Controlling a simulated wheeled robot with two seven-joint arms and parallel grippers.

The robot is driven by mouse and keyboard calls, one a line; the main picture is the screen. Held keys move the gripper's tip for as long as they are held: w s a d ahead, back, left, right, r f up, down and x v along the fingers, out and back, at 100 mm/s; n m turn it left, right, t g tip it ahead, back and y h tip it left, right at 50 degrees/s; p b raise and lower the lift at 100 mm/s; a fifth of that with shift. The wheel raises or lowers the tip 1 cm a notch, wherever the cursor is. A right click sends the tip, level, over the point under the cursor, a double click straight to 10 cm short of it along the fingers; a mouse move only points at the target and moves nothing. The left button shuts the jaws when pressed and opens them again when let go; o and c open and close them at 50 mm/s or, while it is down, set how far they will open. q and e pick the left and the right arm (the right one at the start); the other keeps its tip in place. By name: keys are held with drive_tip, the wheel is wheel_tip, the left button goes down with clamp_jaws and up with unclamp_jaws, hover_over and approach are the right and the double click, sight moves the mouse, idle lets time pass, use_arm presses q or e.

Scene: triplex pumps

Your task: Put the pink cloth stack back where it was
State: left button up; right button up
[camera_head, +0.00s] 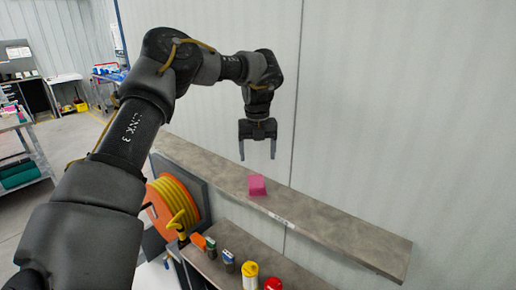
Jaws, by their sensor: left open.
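The pink cloth stack (257,185) rests on a long grey-brown wall shelf (335,228), left of the shelf's middle and near its front edge. My left gripper (257,158) is above the stack, pointing down, with its two fingers spread apart and nothing between them. A gap shows between the fingertips and the stack. My left arm comes in from the lower left and reaches over to the shelf. My right gripper is not in view.
A lower shelf (228,236) holds small bottles, a yellow-topped container (250,275) and a red-topped one (273,284). An orange hose reel (172,207) is left of it. A plain pale wall (400,100) stands behind. The upper shelf's right part is bare.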

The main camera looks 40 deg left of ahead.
use_arm(q)
drive_tip(key=shift+r, duration=0.4)
